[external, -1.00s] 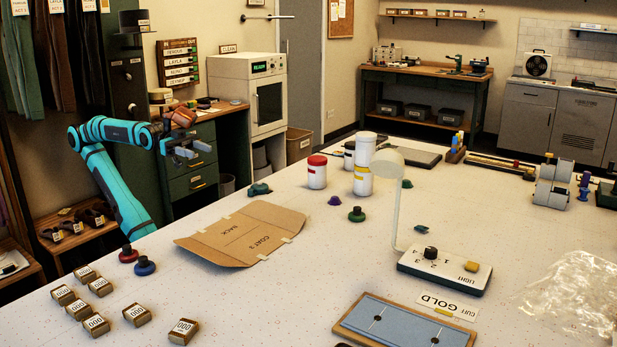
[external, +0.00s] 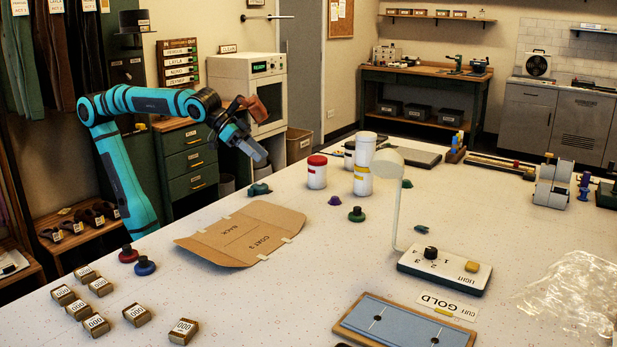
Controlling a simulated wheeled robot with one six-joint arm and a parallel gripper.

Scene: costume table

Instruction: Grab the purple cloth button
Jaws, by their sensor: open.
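A small purple domed piece (external: 334,200), which looks like the purple cloth button, sits on the white speckled table (external: 300,310). It is right of the cardboard folder and just left of a green knob-topped piece (external: 357,214). My gripper (external: 262,160) is in the air above the table's far left edge, up and left of the purple piece and clear of it. The gripper is open and points down to the right. I see nothing held in it; its fingers are small and partly overlap in this view.
A white jar with a red lid (external: 317,172) and stacked yellow-banded jars (external: 362,180) stand behind the purple piece. A lamp (external: 397,210) rises to its right. A cardboard folder (external: 245,232) lies flat to its left. A dark green lump (external: 259,189) lies below my gripper.

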